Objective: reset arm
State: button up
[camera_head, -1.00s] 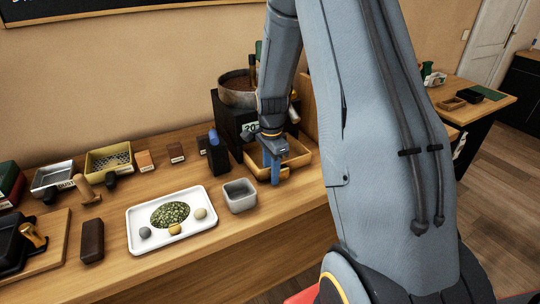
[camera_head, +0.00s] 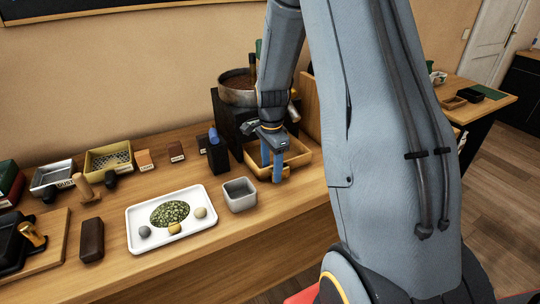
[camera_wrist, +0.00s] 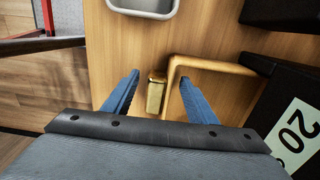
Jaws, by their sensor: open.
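My gripper (camera_head: 272,164) hangs at the front of the wooden tray (camera_head: 300,158) on the wooden counter. Its two blue fingers are apart, with nothing held. In the wrist view my gripper (camera_wrist: 158,92) also shows open, above a small brass-coloured block (camera_wrist: 156,94). The block lies between the fingers in that view, beside the wooden tray's wall (camera_wrist: 172,75). I cannot tell the fingers' height above it. My arm rises from the lower right and bends down to the gripper.
A grey square cup (camera_head: 240,195) stands left of my gripper. A black dispenser (camera_head: 228,120) with a bowl stands behind. A dark block (camera_head: 91,240) lies at left.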

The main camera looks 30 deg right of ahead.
notch_tip(320, 180, up, 6)
jog(key=shift+r+b, duration=0.1)
jog(key=shift+b, duration=0.55)
jog(key=s+a+r+n, duration=0.1)
jog(key=s+a+n, duration=0.5)
jog(key=s+n, duration=0.2)
jog(key=s+a+n+t, duration=0.1)
jog(key=s+a+n, duration=0.5)
jog(key=s+n, duration=0.3)
jog(key=shift+s+a+r+n, duration=0.15)
jog(key=shift+s+r+n, duration=0.15)
jog(key=shift+r, duration=0.1)
